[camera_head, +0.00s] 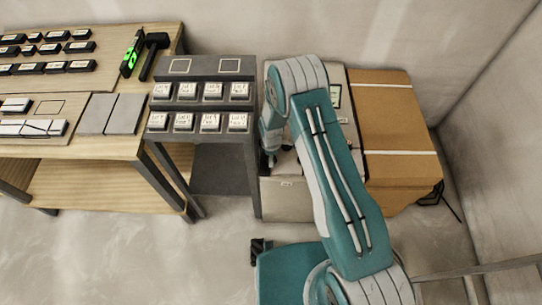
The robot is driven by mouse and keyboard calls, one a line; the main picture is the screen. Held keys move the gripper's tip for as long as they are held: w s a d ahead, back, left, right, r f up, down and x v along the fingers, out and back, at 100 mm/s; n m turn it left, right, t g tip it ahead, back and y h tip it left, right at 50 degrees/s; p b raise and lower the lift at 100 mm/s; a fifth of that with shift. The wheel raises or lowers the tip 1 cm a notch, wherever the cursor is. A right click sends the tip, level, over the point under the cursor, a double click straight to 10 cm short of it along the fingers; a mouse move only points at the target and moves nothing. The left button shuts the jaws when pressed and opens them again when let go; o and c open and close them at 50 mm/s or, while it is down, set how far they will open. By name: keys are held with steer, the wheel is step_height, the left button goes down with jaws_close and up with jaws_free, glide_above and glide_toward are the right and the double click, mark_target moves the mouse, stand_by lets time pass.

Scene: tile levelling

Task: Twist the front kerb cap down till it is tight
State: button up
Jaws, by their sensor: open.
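I cannot pick out the front kerb cap; it may be hidden behind my teal arm or too small to tell. My gripper (271,158) shows only in part at the left of my forearm, pointing down over the light grey case (287,200). It is open, and I see nothing held in it. The top of the case is largely hidden by my arm, so I cannot tell whether the gripper touches anything there.
A dark stepped rack (205,105) with several labelled blocks stands left of my gripper. Left of it is a wooden bench (110,150) with grey tiles (110,113), black blocks and a green-marked tool (132,55). A strapped brown box (395,120) stands right. Floor in front is clear.

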steer(key=shift+d, duration=0.2)
jaws_close()
steer(key=shift+m, duration=0.3)
steer(key=m, duration=1)
steer(key=shift+s+m, duration=0.15)
steer(key=shift+m, duration=1.55)
